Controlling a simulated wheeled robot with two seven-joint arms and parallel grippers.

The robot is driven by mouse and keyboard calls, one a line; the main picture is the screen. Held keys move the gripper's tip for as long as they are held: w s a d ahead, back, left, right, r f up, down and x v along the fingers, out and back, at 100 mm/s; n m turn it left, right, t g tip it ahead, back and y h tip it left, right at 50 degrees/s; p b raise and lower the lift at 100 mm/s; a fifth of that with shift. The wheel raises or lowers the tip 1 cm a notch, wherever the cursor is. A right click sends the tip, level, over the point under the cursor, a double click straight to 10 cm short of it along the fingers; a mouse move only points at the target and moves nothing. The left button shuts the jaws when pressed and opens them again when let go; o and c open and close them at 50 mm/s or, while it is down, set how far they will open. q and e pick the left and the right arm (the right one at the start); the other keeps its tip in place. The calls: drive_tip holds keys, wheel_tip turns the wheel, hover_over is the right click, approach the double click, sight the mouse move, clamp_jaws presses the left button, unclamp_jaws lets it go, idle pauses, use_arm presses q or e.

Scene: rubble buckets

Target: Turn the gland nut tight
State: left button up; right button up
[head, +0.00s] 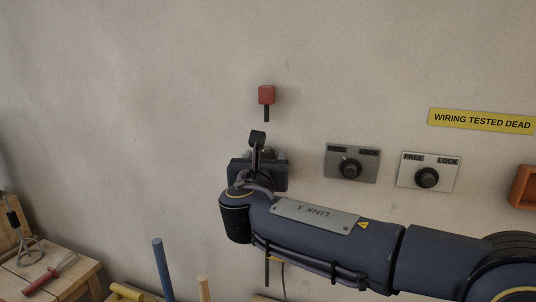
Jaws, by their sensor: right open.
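My right arm comes in from the lower right, and its gripper (258,140) is up against or close in front of the wall, left of the two knobs. The gripper is open, with its dark fingers pointing up and seen nearly in line, so the gap between them barely shows. I cannot make out the gland nut; the dark hand and wrist cover the wall there. A dark cable or rod hangs below my forearm, with a thin yellow line beside it. My left gripper is not in view.
A red block with a dark stem (266,95) is on the wall above the gripper. Two FREE/LOCK knobs (350,168) (427,178) sit to the right, below a yellow sign (481,121). A wooden stool (70,275) holds a whisk (29,250) and a red-handled tool (50,274).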

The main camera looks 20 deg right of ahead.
drive_tip(key=shift+x, duration=1)
drive_tip(key=c, duration=1)
drive_tip(key=m+h+p, duration=0.1)
drive_tip(key=m+g+h+p, duration=0.1)
drive_tip(key=h+p, duration=0.1)
drive_tip(key=shift+w+a+r+g, duration=0.15)
drive_tip(key=shift+a+r+g, duration=0.05)
drive_tip(key=shift+a+g, duration=0.15)
drive_tip(key=shift+f+m+g+h, duration=0.2)
drive_tip(key=shift+m+g+h, duration=0.15)
drive_tip(key=shift+m+h, duration=0.15)
drive_tip(key=o, duration=1)
